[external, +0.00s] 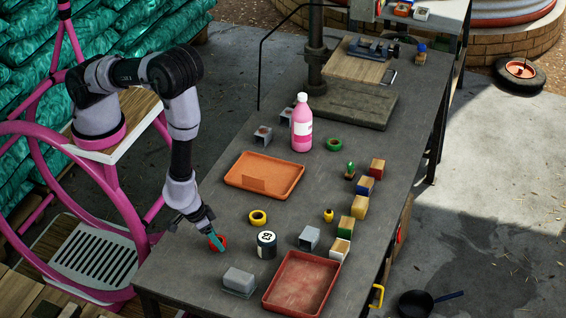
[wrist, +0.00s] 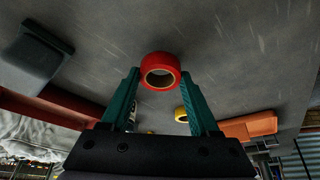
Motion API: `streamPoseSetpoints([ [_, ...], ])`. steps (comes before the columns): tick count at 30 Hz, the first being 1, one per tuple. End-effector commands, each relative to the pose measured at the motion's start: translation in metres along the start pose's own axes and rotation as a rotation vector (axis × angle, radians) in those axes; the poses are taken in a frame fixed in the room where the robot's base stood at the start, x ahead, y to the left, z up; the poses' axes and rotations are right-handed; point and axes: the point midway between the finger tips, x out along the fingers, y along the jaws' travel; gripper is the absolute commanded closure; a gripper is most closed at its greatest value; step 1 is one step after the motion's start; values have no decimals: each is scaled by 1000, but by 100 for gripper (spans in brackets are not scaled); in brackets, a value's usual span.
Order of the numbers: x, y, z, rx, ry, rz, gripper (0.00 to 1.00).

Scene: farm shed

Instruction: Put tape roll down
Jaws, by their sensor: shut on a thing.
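A red tape roll (wrist: 160,58) is between the fingertips of my gripper (wrist: 160,76) in the wrist view, its hole facing the camera. My gripper's teal fingers are shut on it. In the external view the red tape roll (external: 223,239) shows partly behind my gripper (external: 217,243), low over the near left part of the grey workbench (external: 190,270). I cannot tell whether the roll touches the bench top. A yellow tape roll (external: 258,217) and a green tape roll (external: 334,144) lie apart on the bench.
A dark can (external: 266,245) stands right of my gripper. An orange tray (external: 240,178) lies behind, a red tray (external: 300,285) front right, and a grey block (external: 239,281) in front. A pink bottle (external: 302,125) stands farther back. Bare bench lies left of my gripper.

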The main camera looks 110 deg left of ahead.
Motion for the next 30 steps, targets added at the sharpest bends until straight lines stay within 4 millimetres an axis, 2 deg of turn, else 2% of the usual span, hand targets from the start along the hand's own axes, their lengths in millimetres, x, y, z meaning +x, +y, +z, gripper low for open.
streamPoseSetpoints([
  [9, -56, 1, -23, 1, 3, 5, 92],
  [15, -74, 1, -31, 1, 2, 2, 92],
  [20, -77, -1, -35, -1, 1, 1, 92],
  [23, -72, -6, -46, -6, -1, 0, 92],
  [26, -63, -17, -68, -12, -5, 1, 92],
  [30, -46, -44, -110, -20, -9, 4, 92],
])
